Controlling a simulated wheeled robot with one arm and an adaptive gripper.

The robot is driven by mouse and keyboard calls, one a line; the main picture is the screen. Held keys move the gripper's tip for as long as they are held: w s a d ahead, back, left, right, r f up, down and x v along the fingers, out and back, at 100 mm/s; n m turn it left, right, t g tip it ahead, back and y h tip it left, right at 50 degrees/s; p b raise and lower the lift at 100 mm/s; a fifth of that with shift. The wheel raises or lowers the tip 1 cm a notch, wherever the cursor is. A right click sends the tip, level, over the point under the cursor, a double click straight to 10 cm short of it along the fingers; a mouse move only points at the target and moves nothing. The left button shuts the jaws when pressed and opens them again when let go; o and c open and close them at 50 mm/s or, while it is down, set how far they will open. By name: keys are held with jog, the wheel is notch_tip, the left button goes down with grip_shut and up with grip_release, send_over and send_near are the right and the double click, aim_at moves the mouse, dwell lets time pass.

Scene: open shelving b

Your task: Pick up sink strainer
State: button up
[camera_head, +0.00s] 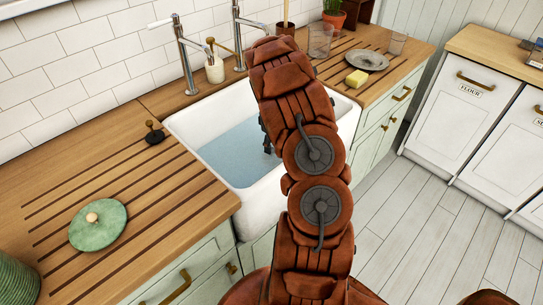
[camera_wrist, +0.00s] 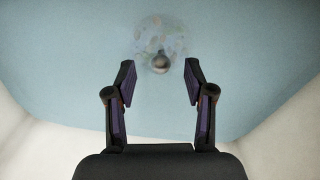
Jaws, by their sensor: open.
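A round, speckled disc with a dark knob, apparently the sink strainer (camera_wrist: 160,45), shows blurred through the blue water in the wrist view. It lies just beyond the fingertips, close to centred between them. My gripper (camera_wrist: 159,67) is open, with its two fingers apart and nothing between them. In the head view my arm hides most of the gripper and the strainer. Only a dark part of the gripper (camera_head: 267,147) shows over the water in the white sink (camera_head: 250,206).
Two taps (camera_head: 186,60) stand behind the sink. The left wooden counter holds a small dark knobbed object (camera_head: 154,137) and a green lid (camera_head: 98,227). A yellow sponge (camera_head: 356,78), grey plate (camera_head: 368,60) and glasses (camera_head: 320,40) are on the right counter. The sink's walls flank my gripper.

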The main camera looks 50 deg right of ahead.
jog(key=shift+a+f+p, duration=0.1)
jog(key=shift+f+p, duration=0.25)
jog(key=shift+f, duration=1.1)
grip_shut()
